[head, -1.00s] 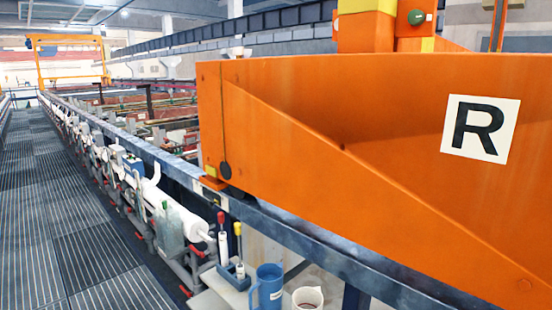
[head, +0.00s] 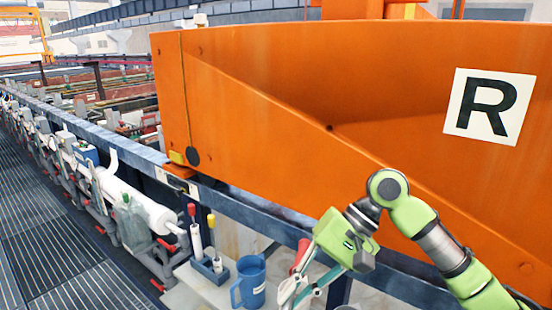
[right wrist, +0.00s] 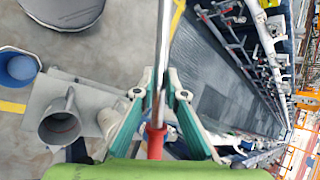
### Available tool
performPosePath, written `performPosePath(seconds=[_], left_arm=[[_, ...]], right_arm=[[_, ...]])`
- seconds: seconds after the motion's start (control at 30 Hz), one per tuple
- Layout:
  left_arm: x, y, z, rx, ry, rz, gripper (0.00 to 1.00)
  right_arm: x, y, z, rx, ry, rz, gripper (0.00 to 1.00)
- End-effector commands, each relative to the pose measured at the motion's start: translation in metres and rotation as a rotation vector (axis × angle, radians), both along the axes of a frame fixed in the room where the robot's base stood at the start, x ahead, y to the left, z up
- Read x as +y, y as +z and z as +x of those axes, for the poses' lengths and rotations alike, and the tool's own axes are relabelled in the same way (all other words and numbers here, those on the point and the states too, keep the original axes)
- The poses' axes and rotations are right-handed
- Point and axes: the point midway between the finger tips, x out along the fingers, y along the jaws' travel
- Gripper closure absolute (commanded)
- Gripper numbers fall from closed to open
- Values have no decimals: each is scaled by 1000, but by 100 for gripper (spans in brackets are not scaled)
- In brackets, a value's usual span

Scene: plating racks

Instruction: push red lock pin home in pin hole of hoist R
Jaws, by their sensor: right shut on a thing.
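Hoist R is the large orange body (head: 300,105) with a white R plate (head: 489,106), in the head view. A dark round disc (head: 193,156) sits near its lower left corner, and a small dark spot (head: 329,127) lies further right. I cannot tell which, if either, is the pin hole. My right gripper (head: 292,293) is in front of the hoist, low over the bench. In the right wrist view its fingers (right wrist: 160,95) are shut on the red lock pin (right wrist: 155,143), whose bright metal shaft extends upward in the picture. The pin's red part (head: 301,254) also shows in the head view. My left gripper is out of view.
A blue holder (head: 210,271) with red- and yellow-topped tools and a blue mug (head: 250,282) stand on the bench left of my right gripper. A blue rail (head: 265,228) runs below the hoist. The grated walkway (head: 45,235) is clear at left.

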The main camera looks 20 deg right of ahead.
Motion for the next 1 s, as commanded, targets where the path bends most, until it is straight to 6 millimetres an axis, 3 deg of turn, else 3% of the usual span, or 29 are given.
performPosePath(seconds=[0.27, 1.0], left_arm=[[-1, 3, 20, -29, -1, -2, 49], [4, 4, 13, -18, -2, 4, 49]], right_arm=[[11, 24, 14, 64, 295, -167, 100], [25, 60, 33, 3, 1030, -642, 100]])
